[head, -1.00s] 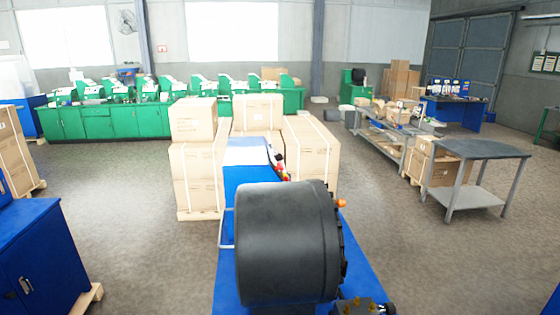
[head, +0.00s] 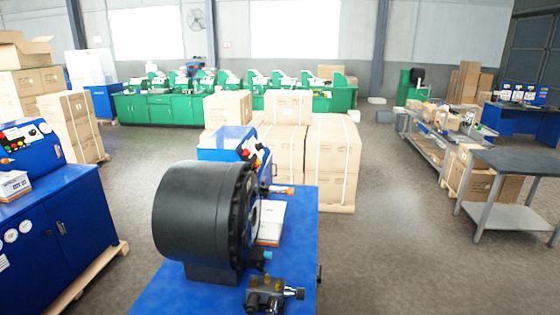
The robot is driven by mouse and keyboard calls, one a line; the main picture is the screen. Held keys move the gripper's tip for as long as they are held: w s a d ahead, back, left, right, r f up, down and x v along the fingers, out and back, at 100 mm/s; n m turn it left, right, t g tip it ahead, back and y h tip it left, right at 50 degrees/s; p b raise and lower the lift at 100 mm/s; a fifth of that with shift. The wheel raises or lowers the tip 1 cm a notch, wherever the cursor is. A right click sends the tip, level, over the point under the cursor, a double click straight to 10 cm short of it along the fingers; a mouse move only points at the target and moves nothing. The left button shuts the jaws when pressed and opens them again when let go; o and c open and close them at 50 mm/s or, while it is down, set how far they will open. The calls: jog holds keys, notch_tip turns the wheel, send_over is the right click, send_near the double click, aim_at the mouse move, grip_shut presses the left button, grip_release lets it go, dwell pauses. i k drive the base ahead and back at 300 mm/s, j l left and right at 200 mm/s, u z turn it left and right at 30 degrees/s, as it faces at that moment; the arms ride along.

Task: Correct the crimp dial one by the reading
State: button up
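A crimping machine with a large black drum head (head: 200,220) stands close in front of me on a blue bench (head: 292,240). Behind the drum, a blue control box (head: 225,142) carries red and yellow buttons on its right side. A second blue machine (head: 30,150) at the left edge has a panel with dials and buttons, and white round gauges (head: 15,235) show on the cabinet below it. I cannot tell which of these is crimp dial one, and no reading is legible. My gripper is not in the picture.
Strapped cardboard boxes (head: 333,160) stand behind the bench. A grey table (head: 510,165) stands at the right, beside shelving with boxes. Green workbenches (head: 160,108) line the back wall. Open floor (head: 400,240) lies between the blue bench and the grey table.

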aim_at(259, 146)
jog(key=i+l+u, duration=0.15)
jog(key=l, duration=0.45)
jog(key=i+l+u, duration=0.15)
jog(key=l, duration=0.45)
jog(key=l+u, duration=0.1)
jog(key=l, duration=0.5)
jog(key=i+l+u, duration=0.25)
jog(key=i+l, duration=0.4)
jog(key=i+l+u, duration=0.25)
jog(key=i+l, duration=0.5)
jog(key=k+l, duration=0.05)
